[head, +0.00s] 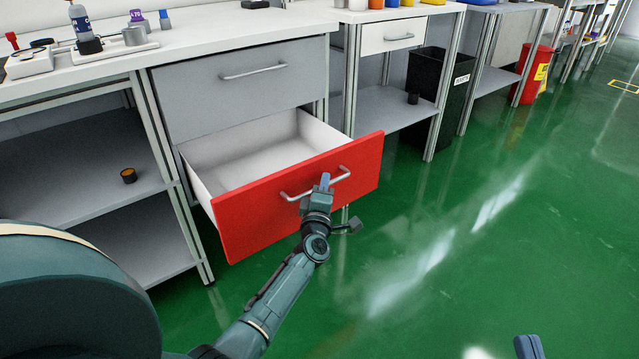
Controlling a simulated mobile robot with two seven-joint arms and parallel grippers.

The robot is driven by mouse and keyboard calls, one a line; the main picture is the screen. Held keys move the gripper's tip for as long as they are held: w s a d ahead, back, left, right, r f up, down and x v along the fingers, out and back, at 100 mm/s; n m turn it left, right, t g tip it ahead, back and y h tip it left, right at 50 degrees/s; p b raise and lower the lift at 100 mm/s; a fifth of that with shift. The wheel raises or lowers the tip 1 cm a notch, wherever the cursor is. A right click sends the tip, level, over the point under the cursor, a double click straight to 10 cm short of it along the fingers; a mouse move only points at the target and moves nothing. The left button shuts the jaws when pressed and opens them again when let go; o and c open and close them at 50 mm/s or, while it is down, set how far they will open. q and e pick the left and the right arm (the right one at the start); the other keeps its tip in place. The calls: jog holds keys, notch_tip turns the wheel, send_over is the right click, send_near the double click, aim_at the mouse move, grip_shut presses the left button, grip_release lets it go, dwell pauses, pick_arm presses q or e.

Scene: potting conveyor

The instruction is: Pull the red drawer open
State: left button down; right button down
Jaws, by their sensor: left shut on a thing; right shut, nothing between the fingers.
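The red drawer (285,202) is the lower one of a bench unit and stands well out from it, its white inside (250,160) showing empty. Its silver bar handle (295,196) runs across the red front. My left gripper (325,182) is at the middle of the handle, shut on it. The gripper and wrist hide part of the handle and the red front. My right gripper (528,347) shows only as a blue-grey tip at the bottom edge, far to the right of the drawer. It is shut and empty.
A shut grey drawer (240,85) is above the red one. An open shelf (75,150) to the left holds a small amber jar (129,176). A black bin (435,95) and a red bin (533,80) stand to the right. The green floor (460,230) before the drawer is clear.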

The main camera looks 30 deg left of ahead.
pick_arm(q)
jog(key=shift+d, duration=0.15)
pick_arm(e)
jog(key=shift+d+f, duration=0.1)
pick_arm(q)
jog(key=c, duration=1.5)
grip_release()
pick_arm(e)
jog(key=shift+s+f, duration=0.1)
